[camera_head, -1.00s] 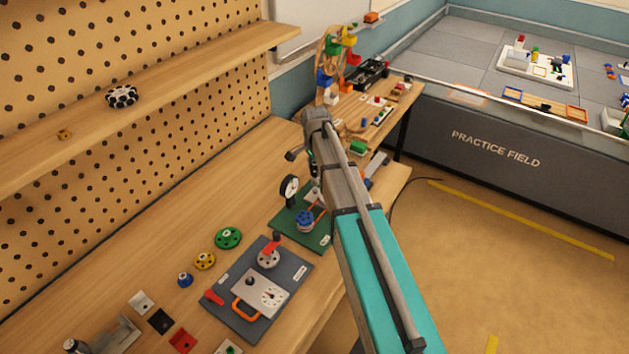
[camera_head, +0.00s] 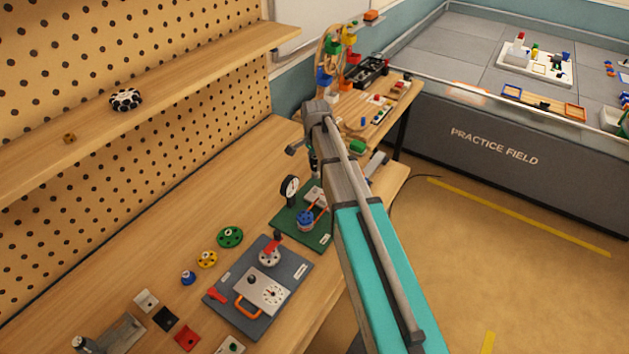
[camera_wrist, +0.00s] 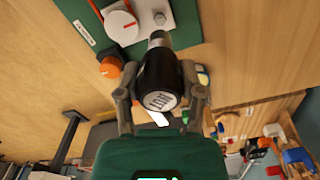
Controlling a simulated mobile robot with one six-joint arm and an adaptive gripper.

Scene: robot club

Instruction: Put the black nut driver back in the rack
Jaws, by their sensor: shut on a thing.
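In the wrist view my gripper (camera_wrist: 157,92) is shut on the black nut driver (camera_wrist: 158,78), with one finger on each side of its thick black handle. The handle's end cap faces the camera, and a short silver part shows at the far end. In the head view my arm hides the nut driver and most of my gripper (camera_head: 312,165). The gripper is over the bench, beside the green board (camera_head: 318,244). I cannot make out the rack for certain in either view.
A grey board (camera_head: 226,308) with an orange handle lies nearer. Green (camera_head: 229,237) and yellow (camera_head: 206,259) wheels lie left of it. The bench (camera_head: 190,215) along the pegboard is mostly clear.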

